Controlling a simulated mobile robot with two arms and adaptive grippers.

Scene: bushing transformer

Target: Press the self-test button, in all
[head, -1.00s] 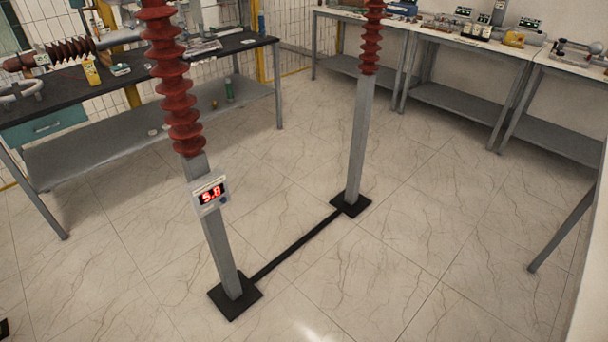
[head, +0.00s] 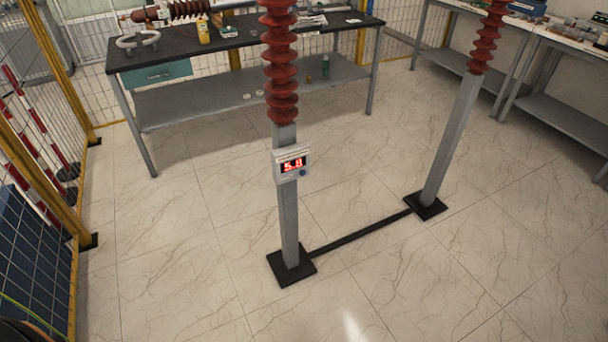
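A small white meter box (head: 292,164) is fixed to the near grey post below a red ribbed insulator (head: 280,60). Neither of my grippers is in the head view, and nothing touches the box.
The near post (head: 288,225) and far post (head: 450,140) stand on black plates joined by a black floor bar (head: 360,233). A dark workbench (head: 230,45) stands behind. A yellow-framed fence and blue panel (head: 35,250) are at left. The tiled floor in front is clear.

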